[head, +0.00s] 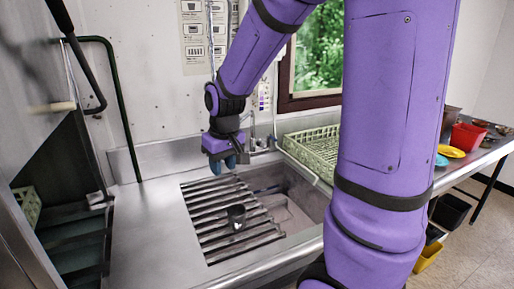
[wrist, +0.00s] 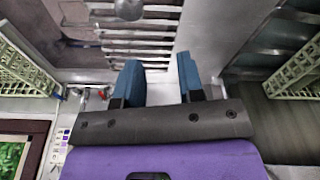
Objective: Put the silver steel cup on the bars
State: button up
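The silver steel cup (head: 236,217) is on the bars (head: 215,232) over the sink, toward their front right part. It looks upright, but its contact with the bars is too small to tell. In the wrist view its rounded silver side (wrist: 130,8) shows at the top edge, partly cut off, over the bars (wrist: 150,36). My gripper (head: 228,165) hangs above the far end of the bars, behind the cup and apart from it. In the wrist view its two blue fingers (wrist: 160,80) are spread with nothing between them.
The open sink basin (head: 295,212) lies right of the bars, with a faucet (head: 255,138) behind. A pale green dish rack (head: 312,148) stands to the right. A red container (head: 466,137) and a yellow dish (head: 450,151) are farther right. Bare steel counter (head: 150,225) lies left.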

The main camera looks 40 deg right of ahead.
jog(key=s+a+r+t, duration=0.1)
jog(key=s+a+r, duration=0.1)
jog(key=s+r, duration=0.4)
jog(key=s+a+r+t, duration=0.2)
jog(key=s+r, duration=0.5)
jog(key=s, duration=0.6)
jog(key=shift+a, duration=0.4)
jog(key=shift+w, duration=0.1)
